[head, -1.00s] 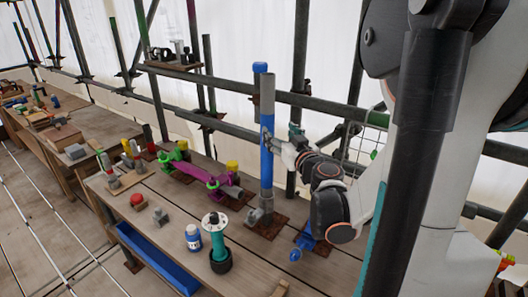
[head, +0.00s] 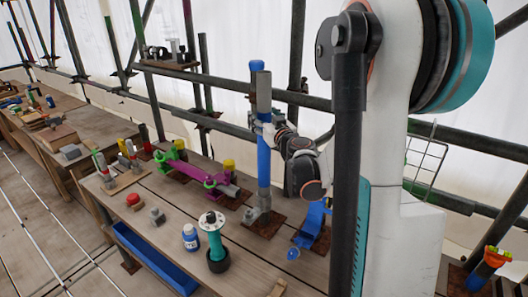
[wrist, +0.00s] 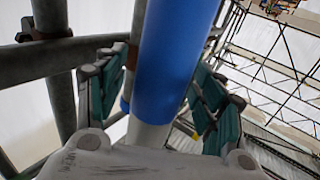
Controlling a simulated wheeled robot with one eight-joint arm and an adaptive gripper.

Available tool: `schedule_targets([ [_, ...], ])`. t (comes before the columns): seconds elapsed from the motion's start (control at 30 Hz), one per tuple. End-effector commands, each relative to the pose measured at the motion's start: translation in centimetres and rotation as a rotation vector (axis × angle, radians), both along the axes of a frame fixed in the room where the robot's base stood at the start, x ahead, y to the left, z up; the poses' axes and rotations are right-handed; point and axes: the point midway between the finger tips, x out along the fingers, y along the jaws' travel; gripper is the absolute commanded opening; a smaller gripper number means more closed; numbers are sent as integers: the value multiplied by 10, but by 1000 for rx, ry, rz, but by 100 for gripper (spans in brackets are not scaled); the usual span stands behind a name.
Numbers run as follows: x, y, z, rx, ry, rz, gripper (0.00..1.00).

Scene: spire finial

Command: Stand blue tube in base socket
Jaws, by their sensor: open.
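The blue tube (head: 264,160) stands upright at the back of the bench, with a blue middle and grey ends. Its lower end meets the grey base socket (head: 251,215) on a brown plate; how deep it sits cannot be told. My gripper (head: 266,124) is at the upper part of the blue section. In the wrist view the blue tube (wrist: 175,55) passes between the open teal-padded fingers of my gripper (wrist: 160,105).
A horizontal scaffold rail (head: 215,80) runs close behind the tube. A blue-capped post (head: 256,67) stands just behind its top. A purple clamp piece (head: 200,180), a blue bracket (head: 312,222), a teal spool (head: 215,242) and a blue-and-white bottle (head: 191,238) are on the bench.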

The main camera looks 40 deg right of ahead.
Motion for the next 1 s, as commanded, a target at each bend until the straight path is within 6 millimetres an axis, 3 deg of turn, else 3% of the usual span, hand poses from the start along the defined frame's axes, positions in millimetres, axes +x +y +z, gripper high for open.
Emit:
schedule_targets([
  [0.13,0,0,0,0,0,0,63],
  [0.17,0,0,0,0,0,0,58],
  [0.4,-1,0,0,0,0,0,4],
  [0.43,-1,0,0,0,0,0,0],
  [0.8,-1,0,2,1,0,0,0],
  [1.0,-1,0,19,1,0,0,0],
])
